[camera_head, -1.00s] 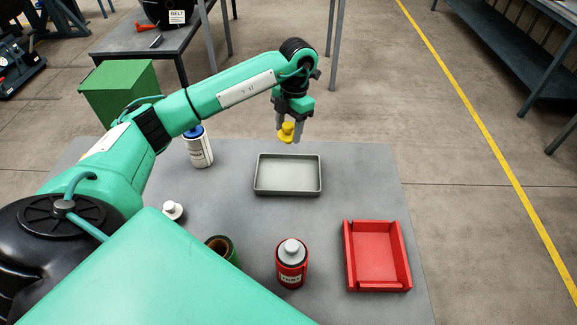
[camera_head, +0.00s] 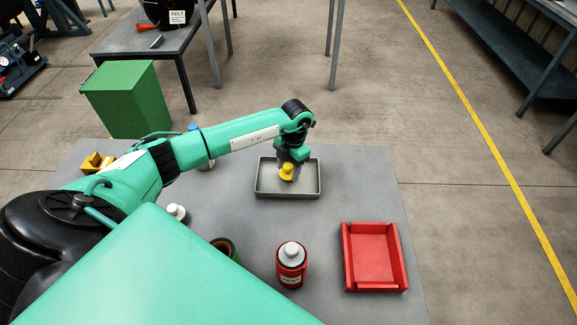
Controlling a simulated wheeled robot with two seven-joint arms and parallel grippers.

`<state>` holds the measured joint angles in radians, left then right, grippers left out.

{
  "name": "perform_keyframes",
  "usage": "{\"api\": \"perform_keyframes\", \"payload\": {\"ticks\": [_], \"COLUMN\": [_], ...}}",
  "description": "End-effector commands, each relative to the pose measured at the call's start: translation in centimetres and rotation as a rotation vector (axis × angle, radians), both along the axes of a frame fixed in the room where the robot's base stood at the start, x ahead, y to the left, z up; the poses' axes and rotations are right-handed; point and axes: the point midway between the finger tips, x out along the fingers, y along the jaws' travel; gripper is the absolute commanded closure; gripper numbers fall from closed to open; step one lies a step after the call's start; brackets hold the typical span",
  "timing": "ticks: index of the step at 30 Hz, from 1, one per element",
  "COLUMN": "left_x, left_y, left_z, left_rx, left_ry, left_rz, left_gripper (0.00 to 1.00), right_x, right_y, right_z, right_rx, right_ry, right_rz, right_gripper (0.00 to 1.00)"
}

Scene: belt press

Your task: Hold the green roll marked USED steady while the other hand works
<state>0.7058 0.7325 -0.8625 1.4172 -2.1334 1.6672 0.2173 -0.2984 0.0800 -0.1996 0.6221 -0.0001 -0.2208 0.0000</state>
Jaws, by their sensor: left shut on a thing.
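The green roll (camera_head: 232,254) stands on the grey table at the bottom, with a brown inside; my own teal body part in front hides much of it, and no USED mark shows. My left gripper (camera_head: 287,173) is away from the roll, pointing down over the grey tray (camera_head: 259,190). It is shut on a small yellow knob-like piece (camera_head: 286,170). I cannot tell whether the piece touches the tray floor. My right gripper is not in view.
A red bottle (camera_head: 291,268) with a grey cap stands right of the roll, then a red open tray (camera_head: 374,255). A white-topped item (camera_head: 176,212) and a yellow block (camera_head: 96,163) are at the left. A white bottle (camera_head: 206,163) is mostly behind my arm.

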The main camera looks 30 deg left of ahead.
Motion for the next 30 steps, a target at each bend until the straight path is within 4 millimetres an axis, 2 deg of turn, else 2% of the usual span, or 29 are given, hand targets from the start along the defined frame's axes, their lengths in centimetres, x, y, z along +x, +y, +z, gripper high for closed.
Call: {"api": "perform_keyframes", "payload": {"ticks": [8,9,12,20,23,24,30], "left_x": [0.0,0.0,0.0,0.0,0.0,0.1,0.8], "left_y": [0.0,0.0,0.0,0.0,0.0,0.0,-0.1], "left_z": [-0.4,-0.3,-0.3,-0.2,0.3,0.5,4.2], "left_rx": [0.000,0.000,0.000,0.000,-0.001,-0.001,0.000], "left_ry": [0.000,0.000,0.000,0.000,0.000,-0.002,-0.005], "left_rz": [0.000,0.000,0.000,0.000,0.000,0.000,-0.001], "left_gripper": [0.71,0.43,0.27,0.27,0.27,0.27,0.27], "right_x": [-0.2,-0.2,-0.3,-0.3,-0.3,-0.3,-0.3], "right_y": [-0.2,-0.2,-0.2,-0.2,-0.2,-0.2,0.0], "right_z": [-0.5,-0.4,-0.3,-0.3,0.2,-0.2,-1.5], "right_rx": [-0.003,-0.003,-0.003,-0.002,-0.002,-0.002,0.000], "right_ry": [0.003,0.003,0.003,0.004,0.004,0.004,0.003], "right_rz": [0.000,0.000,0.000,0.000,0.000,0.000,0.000], "right_gripper": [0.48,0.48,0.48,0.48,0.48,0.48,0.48]}}
